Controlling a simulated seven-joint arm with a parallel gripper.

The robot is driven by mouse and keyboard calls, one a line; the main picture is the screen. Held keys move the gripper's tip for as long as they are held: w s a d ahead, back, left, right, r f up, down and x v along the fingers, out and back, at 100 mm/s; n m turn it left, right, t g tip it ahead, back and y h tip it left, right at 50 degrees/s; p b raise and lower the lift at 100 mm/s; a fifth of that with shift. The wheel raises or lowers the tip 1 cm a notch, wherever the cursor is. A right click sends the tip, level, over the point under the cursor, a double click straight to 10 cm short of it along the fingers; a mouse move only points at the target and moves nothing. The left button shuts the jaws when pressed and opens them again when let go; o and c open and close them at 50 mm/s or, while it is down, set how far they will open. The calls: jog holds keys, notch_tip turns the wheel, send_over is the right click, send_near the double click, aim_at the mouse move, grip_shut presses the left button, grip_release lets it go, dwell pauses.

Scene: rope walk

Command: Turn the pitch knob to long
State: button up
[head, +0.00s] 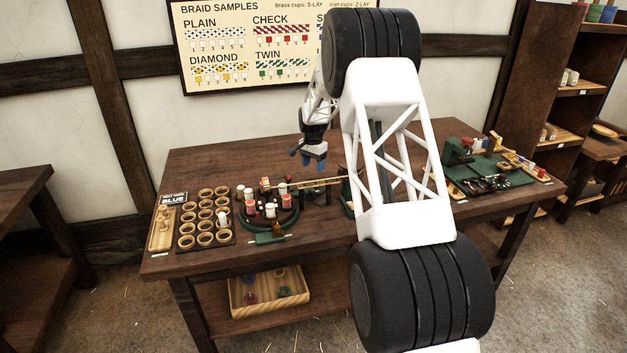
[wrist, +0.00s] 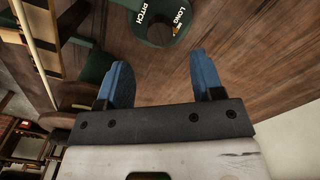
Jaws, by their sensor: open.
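The green pitch plate (wrist: 160,32) shows at the top edge of the wrist view, with the words PITCH and LONG on it. A small pale mark (wrist: 177,30) lies by the word LONG. The plate is cut off by the picture edge, and I cannot make out where the knob points. My gripper (wrist: 162,70) has its two blue fingers apart with nothing between them. The plate lies beyond the fingertips, apart from them. In the head view my gripper (head: 313,163) hangs above the middle of the bench; the pitch plate cannot be made out there.
The wooden bench (head: 200,160) carries a round green braiding stand (head: 246,222) with several bobbins, and brass rails (head: 310,183) beside it. A rack of rings (head: 206,239) stands at the left. A green mat with tools (head: 510,178) lies at the right. My arm hides part of the bench.

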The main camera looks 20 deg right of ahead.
jog(key=shift+f, duration=3.4)
jog(key=c, duration=0.9)
